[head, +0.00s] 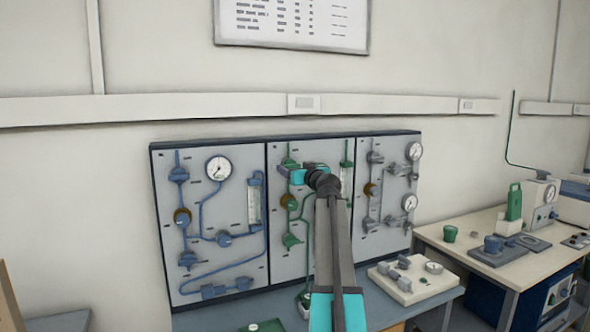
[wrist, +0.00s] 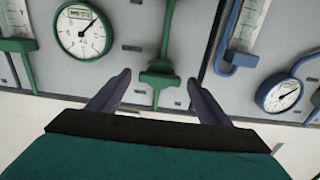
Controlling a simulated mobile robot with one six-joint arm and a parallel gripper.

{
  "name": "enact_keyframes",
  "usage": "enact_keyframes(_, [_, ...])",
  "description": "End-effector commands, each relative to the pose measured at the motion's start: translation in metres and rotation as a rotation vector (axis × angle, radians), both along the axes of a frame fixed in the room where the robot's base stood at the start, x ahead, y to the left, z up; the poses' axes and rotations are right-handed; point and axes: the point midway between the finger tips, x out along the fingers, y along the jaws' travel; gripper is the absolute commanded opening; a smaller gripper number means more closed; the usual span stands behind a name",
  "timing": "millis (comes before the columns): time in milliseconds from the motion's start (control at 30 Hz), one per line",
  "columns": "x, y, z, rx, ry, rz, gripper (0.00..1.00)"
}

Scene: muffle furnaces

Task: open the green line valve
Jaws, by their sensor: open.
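The green line runs down the middle panel. Its upper green valve fitting (head: 290,161) is beside my gripper (head: 300,174), partly covered by it in the head view. In the wrist view a green fitting with a flared body (wrist: 160,78) shows between the two fingertips of my gripper (wrist: 160,82). The fingers are open and apart, one on each side of it; I cannot tell how far in front of it they are. Lower on the line is another green fitting (head: 291,240). My arm hides much of the middle panel.
The blue line panel (head: 222,240) is left and the grey line panel (head: 390,185) right. A dial gauge (wrist: 83,32) on the green line shows in the wrist view. A bench (head: 445,293) below holds a pale block with fittings (head: 415,281).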

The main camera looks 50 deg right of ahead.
Motion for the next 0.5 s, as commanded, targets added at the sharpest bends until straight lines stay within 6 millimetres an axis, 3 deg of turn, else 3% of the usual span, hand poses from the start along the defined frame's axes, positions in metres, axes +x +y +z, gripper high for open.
enact_keyframes(133, [-0.0004,-0.0001,-0.0001,0.0,0.0,0.0,0.72])
enact_keyframes(400, [-0.0008,-0.0003,0.0,0.0,0.0,0.0,0.31])
enact_keyframes(500, [-0.0008,-0.0004,0.0,0.001,0.0,0.0,0.31])
